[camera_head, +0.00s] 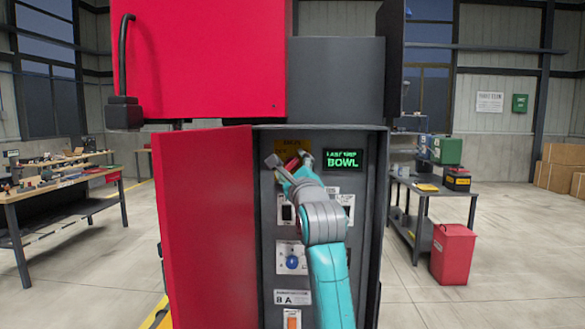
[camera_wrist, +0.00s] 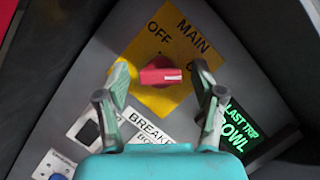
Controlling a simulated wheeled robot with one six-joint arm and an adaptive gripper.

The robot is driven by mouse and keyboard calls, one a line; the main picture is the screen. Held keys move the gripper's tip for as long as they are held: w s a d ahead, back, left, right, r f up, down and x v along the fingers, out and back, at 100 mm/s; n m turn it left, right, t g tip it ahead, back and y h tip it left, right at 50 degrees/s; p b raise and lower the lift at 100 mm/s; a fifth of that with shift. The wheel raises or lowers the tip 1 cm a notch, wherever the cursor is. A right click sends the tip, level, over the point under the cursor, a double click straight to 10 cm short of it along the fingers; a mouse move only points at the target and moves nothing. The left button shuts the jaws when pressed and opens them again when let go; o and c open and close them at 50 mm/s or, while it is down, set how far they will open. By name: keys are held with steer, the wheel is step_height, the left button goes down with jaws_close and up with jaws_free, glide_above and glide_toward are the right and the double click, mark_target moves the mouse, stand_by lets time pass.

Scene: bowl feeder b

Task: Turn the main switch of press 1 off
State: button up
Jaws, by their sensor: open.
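The main switch is a red knob (camera_wrist: 160,76) on a yellow plate (camera_wrist: 160,45) lettered MAIN and OFF. Its handle lies level across the wrist view, a pale mark at its right end facing a partly hidden letter O. My gripper (camera_wrist: 162,82) is open, with one finger on each side of the knob; I cannot tell whether they touch it. In the head view my gripper (camera_head: 290,162) is at the cabinet panel's top and covers much of the knob. The yellow plate (camera_head: 289,143) shows above it.
The open red door (camera_head: 208,215) stands left of my arm. A green-lettered display (camera_head: 343,160) reads LAST TRIP BOWL. Below are breaker switches (camera_head: 287,213), a blue knob (camera_head: 292,262) and an orange switch (camera_head: 292,320). A red bin (camera_head: 453,255) stands on the floor at right.

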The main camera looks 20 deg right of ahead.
steer(key=c, duration=1.1)
steer(key=shift+c, duration=0.2)
steer(key=shift+n, duration=0.4)
steer(key=n+y, duration=0.1)
steer(key=n, duration=0.1)
steer(key=n+g, duration=0.1)
steer(key=n, duration=0.1)
steer(key=shift+g+y, duration=0.3)
steer(key=shift+y, duration=0.1)
steer(key=n, duration=0.2)
steer(key=n+g, duration=0.1)
steer(key=n, duration=0.1)
steer(key=shift+r+n+g, duration=0.15)
steer(key=shift+n+g, duration=0.15)
steer(key=shift+n, duration=0.1)
steer(key=n+g, duration=0.1)
steer(key=n, duration=0.3)
steer(key=shift+g, duration=0.4)
steer(key=n+g+h, duration=0.1)
steer(key=n, duration=0.2)
steer(key=shift+n+h, duration=0.3)
